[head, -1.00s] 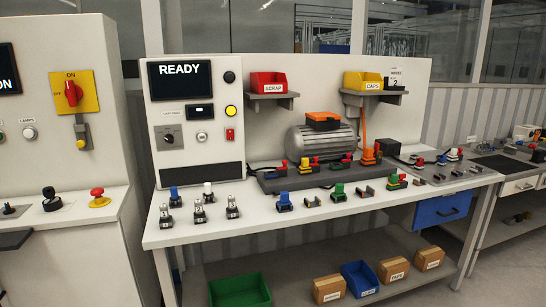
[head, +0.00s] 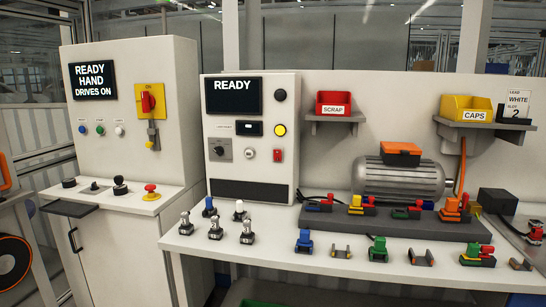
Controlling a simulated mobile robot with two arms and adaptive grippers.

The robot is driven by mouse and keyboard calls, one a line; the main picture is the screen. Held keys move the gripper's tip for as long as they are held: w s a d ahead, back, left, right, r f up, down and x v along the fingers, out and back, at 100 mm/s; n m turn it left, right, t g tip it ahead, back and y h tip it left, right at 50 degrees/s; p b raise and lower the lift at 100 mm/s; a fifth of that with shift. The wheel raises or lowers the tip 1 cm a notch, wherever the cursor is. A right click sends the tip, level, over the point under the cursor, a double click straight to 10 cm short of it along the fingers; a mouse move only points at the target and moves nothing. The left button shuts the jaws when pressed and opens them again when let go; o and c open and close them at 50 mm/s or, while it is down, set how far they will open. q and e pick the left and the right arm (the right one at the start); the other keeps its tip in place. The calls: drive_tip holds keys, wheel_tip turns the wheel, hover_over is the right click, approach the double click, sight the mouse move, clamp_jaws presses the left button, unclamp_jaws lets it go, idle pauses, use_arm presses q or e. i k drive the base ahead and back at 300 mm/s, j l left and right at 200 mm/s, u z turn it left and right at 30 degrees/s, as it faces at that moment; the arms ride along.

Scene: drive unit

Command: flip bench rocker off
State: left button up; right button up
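The bench panel (head: 284,92) stands at the back left of the bench, with a screen (head: 235,95) reading READY. The rocker is too small to tell which side is pressed. Left of it are a round light button (head: 249,155) and a black rotary knob (head: 220,150). Neither of my grippers is in view.
A cabinet (head: 165,80) with a red rotary switch (head: 148,102) stands left of the bench, a joystick and red mushroom button (head: 151,190) on its ledge. Connectors, including a blue one (head: 304,240), stand along the bench front. A motor (head: 400,178) sits behind them.

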sight(278, 152)
drive_tip(key=i+l+u, duration=0.1)
drive_tip(key=i+l, duration=0.15)
drive_tip(key=l, duration=0.15)
drive_tip(key=i, duration=0.75)
